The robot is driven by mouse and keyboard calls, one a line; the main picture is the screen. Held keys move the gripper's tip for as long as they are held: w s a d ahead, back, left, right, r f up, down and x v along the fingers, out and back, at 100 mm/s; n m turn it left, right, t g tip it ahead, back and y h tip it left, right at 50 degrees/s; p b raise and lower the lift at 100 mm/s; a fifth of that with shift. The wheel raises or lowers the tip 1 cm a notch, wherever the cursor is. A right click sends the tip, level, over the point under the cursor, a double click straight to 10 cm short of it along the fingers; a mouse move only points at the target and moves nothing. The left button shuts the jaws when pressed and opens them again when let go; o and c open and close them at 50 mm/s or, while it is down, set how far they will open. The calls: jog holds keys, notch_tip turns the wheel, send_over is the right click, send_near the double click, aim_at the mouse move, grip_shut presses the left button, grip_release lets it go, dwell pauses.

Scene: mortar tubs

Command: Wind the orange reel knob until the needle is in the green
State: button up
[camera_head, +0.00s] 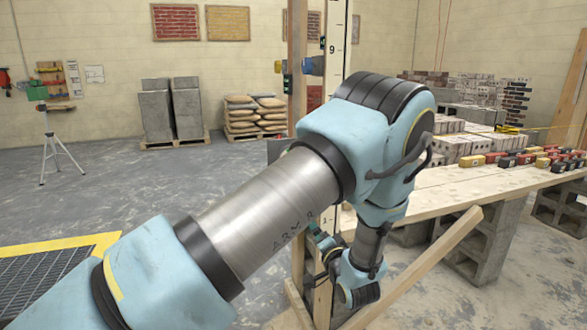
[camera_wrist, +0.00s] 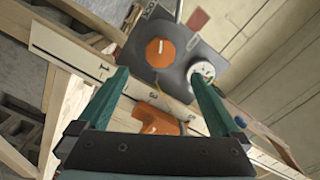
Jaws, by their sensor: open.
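In the head view my gripper (camera_head: 322,238) is low by the post, and my arm hides the knob and dial.
An orange fitting (camera_wrist: 155,120) shows between my fingers, near a numbered white board (camera_wrist: 80,58). In the head view a numbered timber post (camera_head: 337,40) stands behind my arm. A plank bench (camera_head: 460,185) on concrete blocks is at right, and a slanted brace (camera_head: 425,262) is near my gripper.

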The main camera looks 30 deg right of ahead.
jog(key=w+d+n+b, duration=0.1)
jog(key=w+n, duration=1)
jog(key=n, duration=0.5)
jog(key=shift+d+r+n+b, duration=0.2)
jog(key=shift+r+n+b, duration=0.05)
jog(key=shift+n+b, duration=0.1)
jog(key=shift+w, duration=0.1)
jog(key=c, duration=1.3)
